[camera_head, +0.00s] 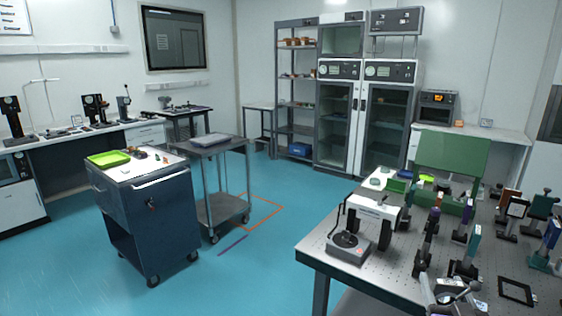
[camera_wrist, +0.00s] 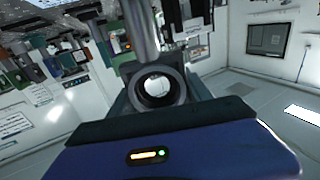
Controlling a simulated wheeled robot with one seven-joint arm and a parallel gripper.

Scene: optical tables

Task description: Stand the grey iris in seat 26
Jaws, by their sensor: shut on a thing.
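In the wrist view, which looks upside down, my gripper (camera_wrist: 158,92) is shut on the grey iris (camera_wrist: 157,104), a dark ring with a round opening. Its grey post (camera_wrist: 141,32) runs toward the top of the picture. The jaws are partly hidden behind the blue gripper body. In the head view I cannot clearly make out my gripper; a shiny ring shape at the bottom right is too small to identify. The optical table (camera_head: 322,246) carries several post-mounted parts. No seat number is readable, so I cannot tell which place is seat 26.
A black square frame (camera_head: 515,291) lies on the table's front right. A grey device with a round black top (camera_head: 349,247) stands near the left edge. A green panel (camera_head: 452,153) rises at the back. A blue cabinet (camera_head: 148,215) and grey trolley (camera_head: 222,205) stand left; blue floor lies between.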

